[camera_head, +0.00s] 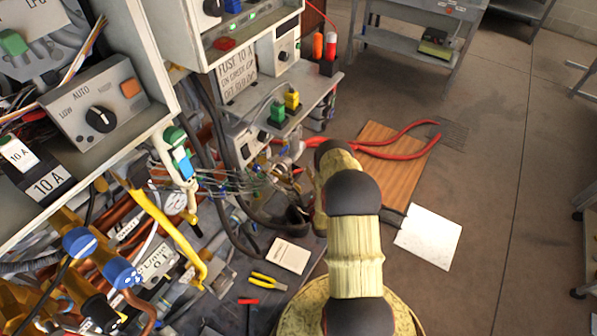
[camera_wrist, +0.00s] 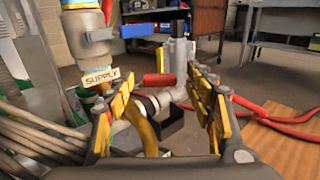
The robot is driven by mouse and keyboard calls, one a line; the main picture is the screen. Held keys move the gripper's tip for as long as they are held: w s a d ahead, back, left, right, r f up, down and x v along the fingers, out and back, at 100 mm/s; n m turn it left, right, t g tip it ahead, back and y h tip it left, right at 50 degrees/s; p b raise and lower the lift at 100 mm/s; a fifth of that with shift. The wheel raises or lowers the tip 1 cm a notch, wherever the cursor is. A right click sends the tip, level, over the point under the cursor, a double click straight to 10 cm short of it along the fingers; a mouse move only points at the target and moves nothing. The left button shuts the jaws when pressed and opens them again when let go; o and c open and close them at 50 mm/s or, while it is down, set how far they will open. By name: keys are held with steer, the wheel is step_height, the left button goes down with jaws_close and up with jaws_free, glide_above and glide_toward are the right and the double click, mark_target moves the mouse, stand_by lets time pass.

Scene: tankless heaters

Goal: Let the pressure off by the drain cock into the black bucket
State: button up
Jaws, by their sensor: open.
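In the wrist view, my gripper (camera_wrist: 160,88) is open, with yellow-padded fingers at left and right. A grey metal valve, apparently the drain cock (camera_wrist: 180,62), stands upright beyond the fingers. Its red lever (camera_wrist: 158,80) shows in the gap between the fingertips; I cannot tell whether they touch it. A black open container, apparently the bucket (camera_wrist: 170,124), shows low behind the gap, partly hidden by a yellow hose. In the head view, my arm partly hides my gripper (camera_head: 284,176), and a dark shape below it may be the bucket (camera_head: 297,215).
A SUPPLY tag (camera_wrist: 100,76) hangs on a pipe left of the valve. Wires and pipes crowd the left.

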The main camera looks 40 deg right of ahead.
steer(key=v, duration=0.9)
steer(key=shift+c, duration=0.4)
